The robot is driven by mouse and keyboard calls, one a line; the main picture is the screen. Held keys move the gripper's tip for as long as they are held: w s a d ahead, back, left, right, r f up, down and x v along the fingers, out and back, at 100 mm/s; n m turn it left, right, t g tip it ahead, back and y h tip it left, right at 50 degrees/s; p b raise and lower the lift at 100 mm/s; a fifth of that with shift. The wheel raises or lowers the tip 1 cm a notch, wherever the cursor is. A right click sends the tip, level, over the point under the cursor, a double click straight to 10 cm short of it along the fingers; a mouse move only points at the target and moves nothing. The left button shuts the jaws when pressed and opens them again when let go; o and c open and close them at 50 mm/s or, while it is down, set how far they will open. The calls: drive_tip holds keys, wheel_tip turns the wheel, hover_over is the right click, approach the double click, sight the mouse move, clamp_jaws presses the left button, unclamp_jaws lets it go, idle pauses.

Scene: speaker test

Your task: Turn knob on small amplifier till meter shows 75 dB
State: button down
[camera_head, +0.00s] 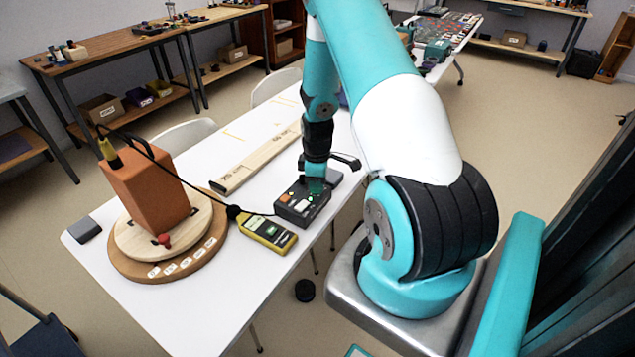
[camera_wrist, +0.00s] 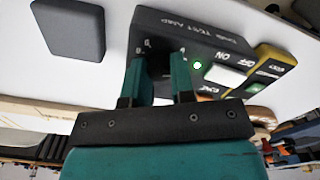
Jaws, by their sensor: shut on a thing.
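The small amplifier (camera_head: 302,204) is a dark box on the white table, with orange, white and green spots on top. In the wrist view the amplifier (camera_wrist: 205,32) shows a lit green light, a white switch and ON and OFF marks. My gripper (camera_wrist: 160,72) has its two teal fingers closed around a dark knob (camera_wrist: 161,62) on the amplifier, mostly hidden between them. In the head view my gripper (camera_head: 316,180) is at the amplifier's far side. The yellow meter (camera_head: 268,233) lies left of the amplifier; its reading is too small to read.
An orange speaker box (camera_head: 145,190) stands on a round wooden base (camera_head: 205,240) at left, with a black cable towards the meter. A wooden bar (camera_head: 255,157) lies behind the amplifier. A dark block (camera_head: 84,229) sits at the table's left corner.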

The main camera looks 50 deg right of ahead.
drive_tip(key=m, duration=0.3)
drive_tip(key=shift+m, duration=0.4)
drive_tip(key=m, duration=0.3)
drive_tip(key=shift+m+b, duration=0.4)
drive_tip(key=m, duration=1.5)
drive_tip(key=shift+b, duration=0.4)
drive_tip(key=m, duration=0.6)
drive_tip(key=shift+w+r+m, duration=0.1)
drive_tip(key=shift+m, duration=0.3)
drive_tip(key=c, duration=1)
unclamp_jaws()
